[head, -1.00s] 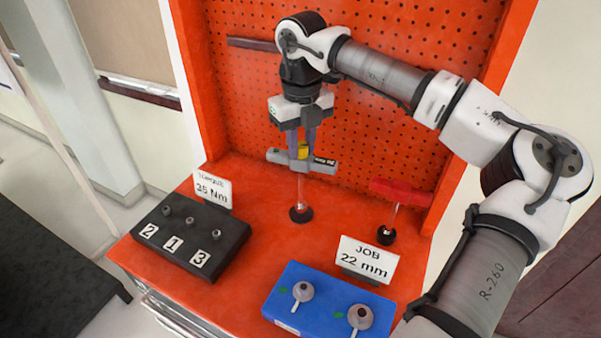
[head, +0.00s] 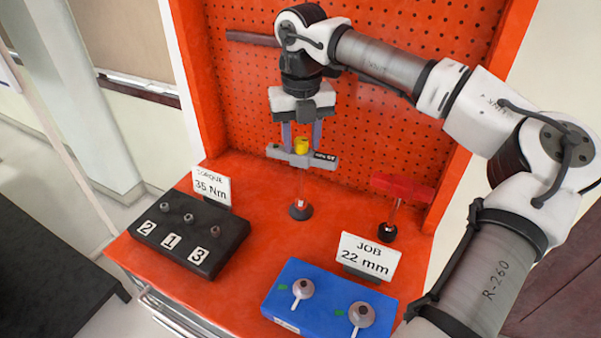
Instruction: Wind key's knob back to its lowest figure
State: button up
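The key is a grey T-shaped torque tool (head: 321,162) standing upright on a black round foot (head: 300,210) on the orange bench. Its yellow knob (head: 302,146) sits on top of the grey crossbar. The figure the knob is set to is too small to read. My gripper (head: 302,143) points down over the key with its two fingers apart, one to each side of the yellow knob. The knob shows clear between them, and I see no finger closed on it.
A red-handled key (head: 402,188) stands to the right. A black block (head: 190,238) with several sockets and labels 2, 1, 3 is at left, by a "35 Nm" card (head: 211,187). A perforated orange panel (head: 380,130) rises behind.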

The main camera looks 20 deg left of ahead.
jog(key=m+b, duration=0.1)
jog(key=m, duration=0.3)
jog(key=shift+f+m+b, duration=0.1)
jog(key=shift+m+b, duration=0.2)
jog(key=m+b, duration=0.1)
jog(key=m, duration=0.2)
jog(key=c, duration=0.6)
jog(key=shift+c, duration=0.2)
jog(key=shift+n+p, duration=1.25)
jog(key=shift+n, duration=1.55)
jog(key=shift+n+p, duration=0.8)
jog(key=shift+n, duration=2)
